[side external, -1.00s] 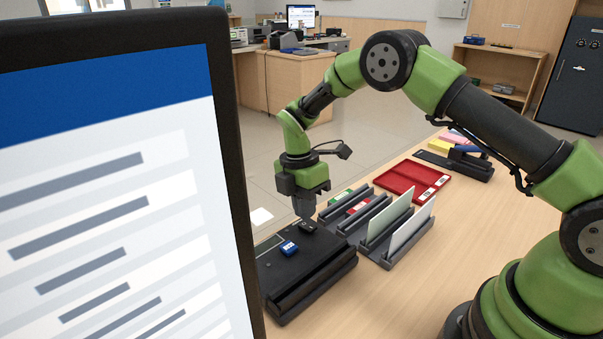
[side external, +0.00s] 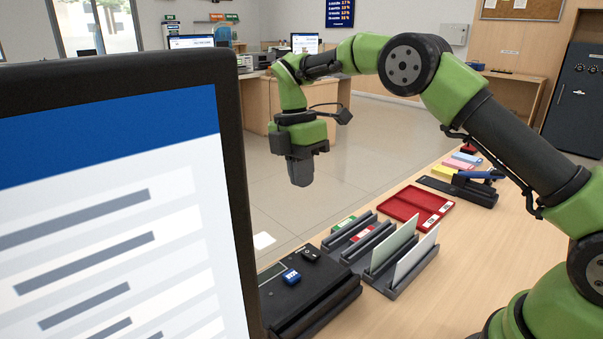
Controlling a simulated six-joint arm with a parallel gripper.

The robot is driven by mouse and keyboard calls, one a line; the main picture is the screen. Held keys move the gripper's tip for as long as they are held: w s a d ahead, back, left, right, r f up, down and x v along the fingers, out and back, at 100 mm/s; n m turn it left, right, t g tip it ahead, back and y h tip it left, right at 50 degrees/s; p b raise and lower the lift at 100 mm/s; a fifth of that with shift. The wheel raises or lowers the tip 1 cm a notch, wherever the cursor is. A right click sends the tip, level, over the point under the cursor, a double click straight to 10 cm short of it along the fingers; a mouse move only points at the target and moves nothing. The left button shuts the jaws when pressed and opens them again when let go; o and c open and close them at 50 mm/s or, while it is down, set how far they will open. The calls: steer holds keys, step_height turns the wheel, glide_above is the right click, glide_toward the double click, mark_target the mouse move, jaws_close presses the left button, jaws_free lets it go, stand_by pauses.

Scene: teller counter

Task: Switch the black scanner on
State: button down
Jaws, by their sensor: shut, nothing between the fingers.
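The black scanner (side external: 326,283) lies on the counter at the lower middle, partly hidden by the monitor at its left. A small black rocker-like switch (side external: 311,254) sits on its top near the back edge, and its position is too small to read. A small blue block with a white label (side external: 291,276) is on the scanner's top, in front of the switch. My gripper (side external: 301,180) is shut and empty, pointing down, well above the scanner and clear of it.
A grey rack (side external: 408,278) with upright white cards stands right of the scanner. Behind it are a red tray (side external: 399,208) and a black stapler-like tool (side external: 460,188). A large monitor (side external: 110,200) blocks the left. The counter's right front is bare.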

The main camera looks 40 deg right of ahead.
mark_target(316, 256)
steer(key=shift+s, duration=0.7)
steer(key=f, duration=0.4)
steer(key=s+f, duration=0.1)
steer(key=f, duration=0.4)
steer(key=s+f, duration=0.1)
steer(key=f, duration=0.3)
steer(key=shift+s+f, duration=0.1)
steer(key=shift+f, duration=0.3)
steer(key=shift+s+f, duration=0.1)
steer(key=shift+f, duration=0.15)
